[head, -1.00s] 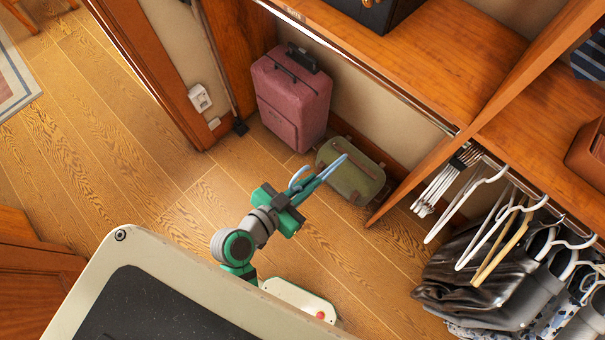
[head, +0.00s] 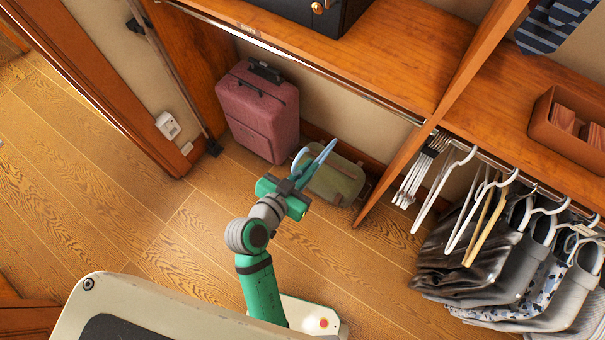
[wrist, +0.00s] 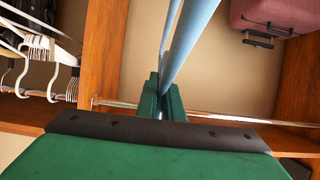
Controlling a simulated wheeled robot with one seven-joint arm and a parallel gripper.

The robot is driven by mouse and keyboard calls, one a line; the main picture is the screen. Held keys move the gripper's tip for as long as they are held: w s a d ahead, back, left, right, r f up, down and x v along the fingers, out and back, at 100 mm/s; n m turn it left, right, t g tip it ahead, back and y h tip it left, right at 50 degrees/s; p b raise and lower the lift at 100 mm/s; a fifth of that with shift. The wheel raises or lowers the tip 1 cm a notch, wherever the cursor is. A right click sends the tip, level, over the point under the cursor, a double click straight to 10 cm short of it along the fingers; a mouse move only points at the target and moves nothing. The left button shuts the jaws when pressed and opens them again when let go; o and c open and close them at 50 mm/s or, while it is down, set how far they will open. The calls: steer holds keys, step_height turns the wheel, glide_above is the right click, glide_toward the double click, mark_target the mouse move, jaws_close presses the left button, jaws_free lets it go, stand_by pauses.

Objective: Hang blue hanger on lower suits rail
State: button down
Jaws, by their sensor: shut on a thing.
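The blue hanger (head: 322,158) is held in my gripper (head: 293,189), which is shut on it. In the head view the hanger sticks out up and to the right from the jaws, over the green bag. In the wrist view the hanger (wrist: 190,42) runs up out of the green jaws (wrist: 172,105); much of it is out of frame. The lower suits rail (head: 330,83) is a bare metal bar along the front of the wooden shelf. It also shows in the wrist view (wrist: 230,119), crossing behind the jaws. The hanger looks apart from the rail.
A pink suitcase (head: 259,112) and a green bag (head: 335,180) stand on the floor by the back wall. A wooden divider (head: 395,180) separates this bay from a right-hand rail full of hangers and dark trousers (head: 470,262). The wooden floor left of my arm is clear.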

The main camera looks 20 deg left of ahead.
steer(key=w+d+f, duration=0.1)
steer(key=w+d, duration=0.3)
steer(key=w, duration=0.9)
steer(key=w+d+f, duration=0.2)
steer(key=w+d, duration=0.2)
steer(key=w, duration=0.8)
steer(key=shift+w+d, duration=0.2)
steer(key=shift+w, duration=0.2)
stand_by(0.8)
steer(key=c, duration=1.8)
jaws_free()
steer(key=v, duration=1)
steer(key=shift+s+a+r, duration=0.1)
steer(key=shift+s+r, duration=0.05)
steer(key=shift+s, duration=0.2)
